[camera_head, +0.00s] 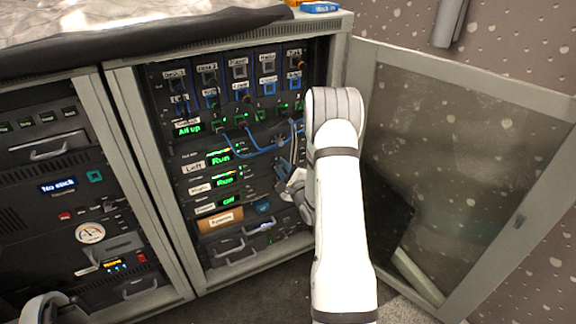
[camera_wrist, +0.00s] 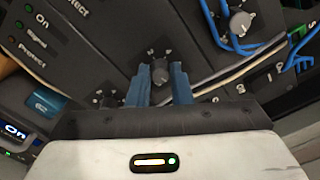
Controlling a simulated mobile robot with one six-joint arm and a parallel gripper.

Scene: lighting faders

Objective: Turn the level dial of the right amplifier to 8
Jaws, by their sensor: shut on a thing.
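The rack (camera_head: 126,140) holds a unit labelled Right (camera_head: 200,187), with a green display reading Run. It sits just below a similar unit labelled Left (camera_head: 194,168). My gripper (camera_head: 293,188) is at the right end of these rows; its fingertips are small and partly hidden in the head view.
Blue cables (camera_head: 243,152) loop across the rack above my gripper, close by in the wrist view. Another knob (camera_wrist: 240,22) is at the upper right there. The open glass door (camera_head: 460,130) stands right of my arm. Drawers are below.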

